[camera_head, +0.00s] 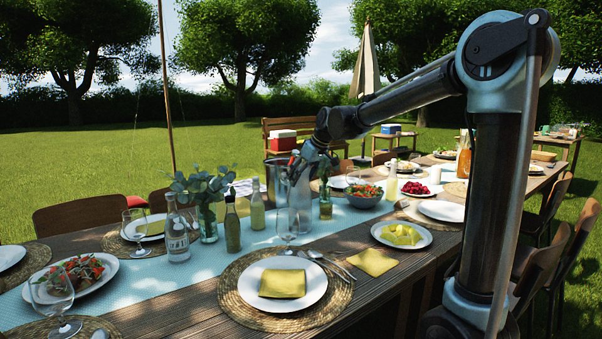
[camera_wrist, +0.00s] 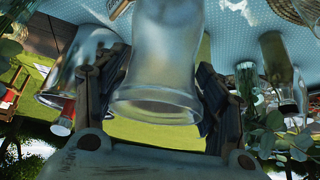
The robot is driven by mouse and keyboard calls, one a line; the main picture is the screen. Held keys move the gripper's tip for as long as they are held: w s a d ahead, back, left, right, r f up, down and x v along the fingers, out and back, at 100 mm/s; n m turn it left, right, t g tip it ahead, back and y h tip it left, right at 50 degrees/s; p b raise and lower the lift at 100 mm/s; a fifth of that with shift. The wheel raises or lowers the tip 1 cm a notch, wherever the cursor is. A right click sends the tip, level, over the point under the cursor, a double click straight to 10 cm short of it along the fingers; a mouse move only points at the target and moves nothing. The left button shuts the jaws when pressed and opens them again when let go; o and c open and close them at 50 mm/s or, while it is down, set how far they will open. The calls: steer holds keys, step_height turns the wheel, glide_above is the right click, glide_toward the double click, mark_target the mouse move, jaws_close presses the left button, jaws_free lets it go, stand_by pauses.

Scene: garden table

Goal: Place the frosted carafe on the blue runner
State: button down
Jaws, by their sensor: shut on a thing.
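The frosted carafe (camera_head: 299,198) is upright among the bottles over the middle of the table. My gripper (camera_head: 302,170) reaches down to its upper part and is shut on it. In the wrist view the carafe (camera_wrist: 157,55) sits between the two fingers of my gripper (camera_wrist: 160,85), its open rim toward the camera. The light blue runner (camera_head: 140,275) lies along the table. It also shows behind the carafe in the wrist view (camera_wrist: 225,45). The carafe's base appears over the runner; a wine glass partly covers it, and I cannot tell whether it touches.
A wine glass (camera_head: 287,224) stands just in front. Oil bottles (camera_head: 232,228) (camera_head: 257,205), a lettered bottle (camera_head: 177,238) and a leafy vase (camera_head: 208,222) stand to the left. A green bottle (camera_head: 325,205) and salad bowl (camera_head: 363,198) are on the right. A plate (camera_head: 310,290) lies nearer.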

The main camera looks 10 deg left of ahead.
steer(key=shift+c, duration=1.6)
jaws_free()
steer(key=v, duration=1.2)
steer(key=s+d+f+m+h, duration=0.1)
steer(key=s+d+f+m, duration=0.2)
steer(key=s+d+f, duration=0.55)
steer(key=s+d+f+m+h, duration=0.2)
steer(key=s+d+f+m, duration=0.15)
steer(key=d, duration=0.95)
steer(key=s+d+f+m+h, duration=0.1)
steer(key=s+d+f+m, duration=0.1)
steer(key=s+d+f, duration=0.7)
steer(key=s+d+f+m+h, duration=0.2)
steer(key=s+d+f+m, duration=0.2)
steer(key=s+d+f, duration=0.3)
step_height(320, 180, down, 3)
steer(key=shift+s+d+r+g, duration=0.1)
steer(key=shift+s+d+g, duration=0.2)
steer(key=shift+d, duration=0.6)
